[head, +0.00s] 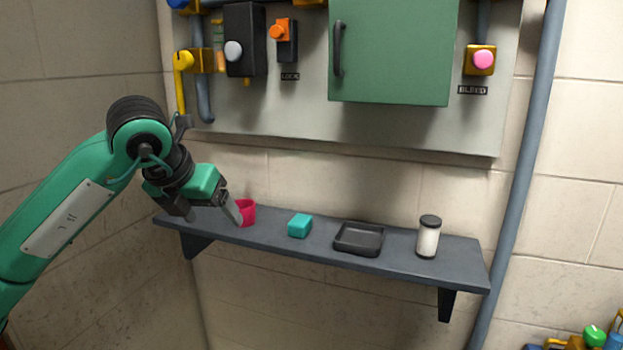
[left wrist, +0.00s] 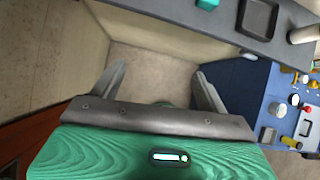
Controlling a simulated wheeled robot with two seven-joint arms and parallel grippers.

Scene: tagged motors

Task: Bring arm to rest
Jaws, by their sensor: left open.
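My left arm, green with dark joints, comes in from the left in the head view. Its gripper (head: 214,217) is in front of the left end of the shelf, close to a pink-red cup (head: 246,213) that it partly hides. In the left wrist view the gripper (left wrist: 160,75) shows its two fingers spread apart, with nothing between them but bare wall and floor surfaces beyond. My right gripper is in neither view.
The dark wall shelf (head: 400,264) holds a teal block (head: 300,225), a black tray (head: 372,252) and a white jar (head: 428,241) with a dark lid. Above hangs a panel with a green door (head: 393,50) and knobs. A blue surface (left wrist: 250,110) with coloured parts shows right in the left wrist view.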

